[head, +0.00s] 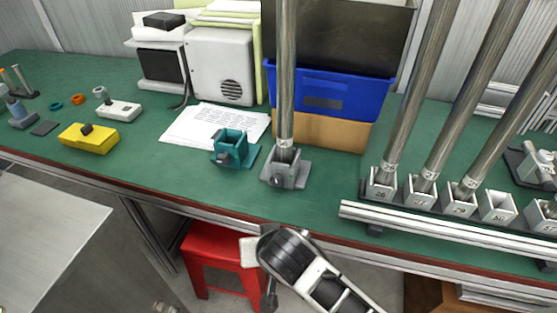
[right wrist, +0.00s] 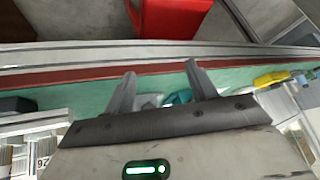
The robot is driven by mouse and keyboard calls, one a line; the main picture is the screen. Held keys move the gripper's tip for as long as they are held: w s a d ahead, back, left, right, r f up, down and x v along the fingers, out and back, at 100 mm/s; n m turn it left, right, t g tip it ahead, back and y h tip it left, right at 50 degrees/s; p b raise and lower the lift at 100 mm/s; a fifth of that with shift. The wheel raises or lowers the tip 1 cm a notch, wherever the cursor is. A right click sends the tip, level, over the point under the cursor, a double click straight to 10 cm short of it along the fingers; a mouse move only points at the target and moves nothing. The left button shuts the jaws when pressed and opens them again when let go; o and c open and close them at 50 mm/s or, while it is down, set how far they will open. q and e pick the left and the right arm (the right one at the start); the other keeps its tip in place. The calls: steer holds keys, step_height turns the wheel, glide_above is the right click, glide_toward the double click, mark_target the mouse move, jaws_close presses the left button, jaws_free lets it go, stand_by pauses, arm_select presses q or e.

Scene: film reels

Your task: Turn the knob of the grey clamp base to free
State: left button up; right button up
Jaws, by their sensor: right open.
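The grey clamp base (head: 287,176) stands on the green bench near its front edge, with a tall metal pole (head: 287,80) upright in it. Its small dark knob (head: 276,181) is on the front left side; its exact setting is too small to read. My right gripper (right wrist: 161,70) is open and empty in the right wrist view. In the head view my right arm comes in from the bottom, in front of the bench edge and apart from the base. Between the fingers in the wrist view, part of a teal clamp base (right wrist: 180,97) shows farther off. My left gripper is not in view.
The teal clamp base (head: 232,148) stands just left of the grey one. A rack of numbered sockets with tilted poles (head: 440,100) stands right, behind a metal rail (head: 450,226). A blue crate (head: 328,92) is behind. A red stool (head: 218,250) is below the bench.

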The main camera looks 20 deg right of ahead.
mark_target(277, 181)
steer(key=w+d+r+m+h+p, duration=0.25)
steer(key=w+r+m+h, duration=0.35)
steer(key=r, duration=0.5)
steer(key=shift+n+t+y, duration=0.4)
steer(key=x, duration=1.6)
steer(key=shift+w+a+p, duration=0.25)
steer(key=shift+a+p, duration=0.15)
steer(key=c, duration=1)
